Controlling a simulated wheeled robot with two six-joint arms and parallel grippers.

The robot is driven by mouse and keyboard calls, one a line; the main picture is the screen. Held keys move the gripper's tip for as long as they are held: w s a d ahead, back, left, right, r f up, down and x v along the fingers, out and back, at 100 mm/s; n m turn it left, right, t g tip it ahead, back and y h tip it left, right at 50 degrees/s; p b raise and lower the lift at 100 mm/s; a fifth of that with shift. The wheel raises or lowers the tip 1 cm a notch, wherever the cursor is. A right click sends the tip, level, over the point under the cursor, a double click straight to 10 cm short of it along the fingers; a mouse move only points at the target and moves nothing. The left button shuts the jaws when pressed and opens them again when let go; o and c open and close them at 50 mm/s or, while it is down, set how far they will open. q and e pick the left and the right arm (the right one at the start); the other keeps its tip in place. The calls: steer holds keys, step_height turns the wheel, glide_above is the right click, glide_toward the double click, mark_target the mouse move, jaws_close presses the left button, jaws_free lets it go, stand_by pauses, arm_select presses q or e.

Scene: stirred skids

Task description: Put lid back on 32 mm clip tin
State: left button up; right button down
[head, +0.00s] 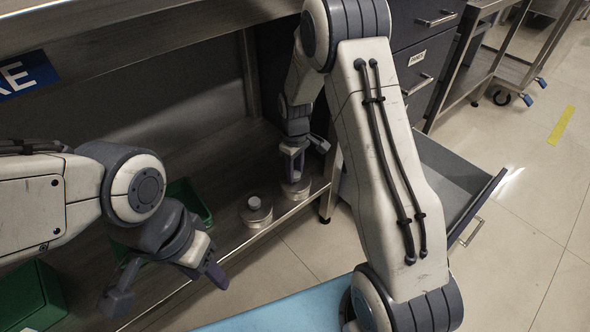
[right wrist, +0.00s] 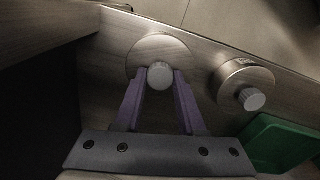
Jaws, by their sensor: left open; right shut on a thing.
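My right gripper (head: 293,160) reaches down to the lower shelf and is shut on the grey knob of a round metal lid (right wrist: 160,48). The purple fingers (right wrist: 160,76) sit on both sides of the knob in the right wrist view. In the head view the lid is at a round metal tin (head: 296,191) near the shelf's front edge; I cannot tell whether it is seated. A second knobbed tin (head: 256,216) stands just left, and also shows in the right wrist view (right wrist: 243,76). No size marking is readable. My left gripper (head: 168,286) is open and empty.
Green bins (head: 30,297) stand on the shelf at the left, one partly behind my left arm. A green bin edge (right wrist: 280,143) is close to the second tin. An open drawer (head: 455,180) juts out at the right. The table above overhangs the shelf.

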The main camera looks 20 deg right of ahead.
steer(key=shift+p, duration=0.45)
stand_by(0.4)
stand_by(0.3)
jaws_free()
steer(key=shift+r, duration=0.1)
